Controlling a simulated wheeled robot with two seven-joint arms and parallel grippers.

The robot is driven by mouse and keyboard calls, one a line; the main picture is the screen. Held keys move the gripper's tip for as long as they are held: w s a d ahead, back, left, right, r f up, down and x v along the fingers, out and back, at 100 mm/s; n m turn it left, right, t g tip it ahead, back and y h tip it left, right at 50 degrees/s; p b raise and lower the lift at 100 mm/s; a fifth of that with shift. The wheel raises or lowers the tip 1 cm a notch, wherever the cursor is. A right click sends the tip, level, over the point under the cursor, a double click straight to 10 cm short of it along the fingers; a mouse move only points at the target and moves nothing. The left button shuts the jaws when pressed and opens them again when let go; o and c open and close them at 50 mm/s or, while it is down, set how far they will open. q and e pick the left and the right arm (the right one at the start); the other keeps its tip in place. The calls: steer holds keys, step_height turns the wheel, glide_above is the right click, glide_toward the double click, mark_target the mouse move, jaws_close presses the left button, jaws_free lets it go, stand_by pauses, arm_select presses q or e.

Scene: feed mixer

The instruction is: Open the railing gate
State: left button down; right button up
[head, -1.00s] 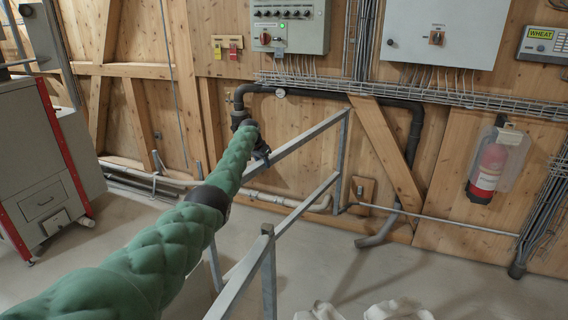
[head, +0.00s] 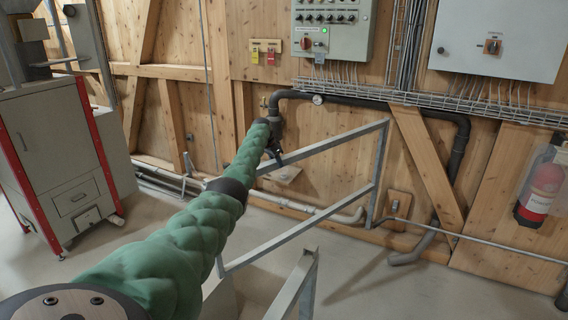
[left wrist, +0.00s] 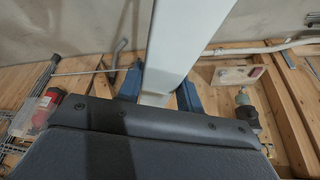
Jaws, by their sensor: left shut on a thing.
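The railing gate (head: 320,143) is a grey metal frame with an upper and a lower rail and an upright at its far right end by the wall. My left gripper (head: 275,153) is at the near left end of its upper rail, at the end of my green arm. In the left wrist view, the blue fingers of my left gripper (left wrist: 160,95) stand on either side of a pale grey bar of the gate (left wrist: 185,40), shut on it. The gate's near upright is mostly hidden behind my arm. My right gripper is not in view.
A separate grey railing post (head: 308,285) stands in front of the gate, with floor showing between. A red-edged machine (head: 65,165) is at left. Pipes, control boxes (head: 332,30) and a fire extinguisher (head: 538,195) line the wooden wall. The floor at right is clear.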

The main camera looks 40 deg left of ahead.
arm_select(q)
steer(key=shift+f, duration=0.1)
steer(key=c, duration=1.1)
jaws_free()
steer(key=shift+o, duration=0.9)
steer(key=shift+s+a+r, duration=0.1)
steer(key=shift+s+r, duration=0.15)
steer(key=shift+r, duration=0.25)
steer(key=shift+b+v, duration=0.55)
steer(key=shift+v, duration=0.35)
steer(key=b+v, duration=0.1)
steer(key=v, duration=0.2)
steer(key=shift+s+r, duration=0.1)
steer(key=shift+r, duration=0.2)
steer(key=shift+s+r, duration=0.25)
steer(key=shift+r, duration=0.4)
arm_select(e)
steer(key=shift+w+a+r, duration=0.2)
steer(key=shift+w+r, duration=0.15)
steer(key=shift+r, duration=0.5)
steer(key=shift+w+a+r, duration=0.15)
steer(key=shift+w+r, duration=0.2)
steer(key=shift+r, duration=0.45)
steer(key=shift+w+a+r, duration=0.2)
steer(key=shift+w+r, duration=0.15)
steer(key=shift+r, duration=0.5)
